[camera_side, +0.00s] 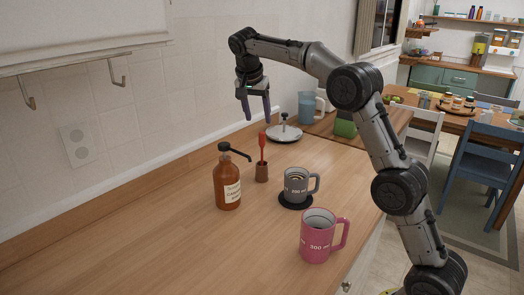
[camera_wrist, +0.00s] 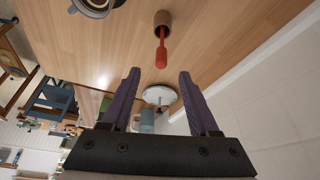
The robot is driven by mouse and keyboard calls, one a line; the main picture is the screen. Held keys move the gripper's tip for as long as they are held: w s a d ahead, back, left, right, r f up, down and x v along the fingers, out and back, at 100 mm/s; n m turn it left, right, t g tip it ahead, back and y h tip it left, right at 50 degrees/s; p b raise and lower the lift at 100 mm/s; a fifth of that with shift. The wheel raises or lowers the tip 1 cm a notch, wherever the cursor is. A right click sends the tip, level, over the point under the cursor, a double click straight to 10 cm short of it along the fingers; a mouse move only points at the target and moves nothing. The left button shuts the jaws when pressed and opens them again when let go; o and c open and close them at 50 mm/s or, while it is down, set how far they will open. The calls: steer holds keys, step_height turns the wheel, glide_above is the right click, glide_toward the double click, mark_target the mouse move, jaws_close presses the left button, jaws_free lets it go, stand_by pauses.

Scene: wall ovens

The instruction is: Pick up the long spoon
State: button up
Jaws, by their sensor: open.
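A red long-handled spoon (camera_side: 262,148) stands upright in a small brown cup (camera_side: 262,172) on the wooden counter. In the wrist view the red spoon (camera_wrist: 161,48) shows ahead of my fingers, with the brown cup (camera_wrist: 162,19) at the top. My gripper (camera_side: 257,115) is open and empty, with its purple fingers pointing down, above the counter and beyond the spoon in the side view. In the wrist view my gripper (camera_wrist: 158,75) has its two fingers wide apart, with nothing between them. The spoon's lower end is hidden inside the cup.
A brown pump bottle (camera_side: 227,186) stands left of the cup. A grey mug (camera_side: 296,186) on a dark coaster and a pink mug (camera_side: 318,240) stand to the right and nearer. A round silver lid-like object (camera_side: 285,137) lies behind. The counter's left front is clear.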

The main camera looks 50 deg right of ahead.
mark_target(263, 144)
steer(key=x, duration=0.8)
steer(key=shift+d+f, duration=0.1)
steer(key=shift+f, duration=0.15)
steer(key=shift+w+x, duration=0.15)
steer(key=shift+x, duration=1.2)
steer(key=shift+w+x, duration=0.15)
steer(key=shift+x, duration=1.2)
steer(key=shift+d+r, duration=0.1)
steer(key=shift+d, duration=0.1)
jaws_close()
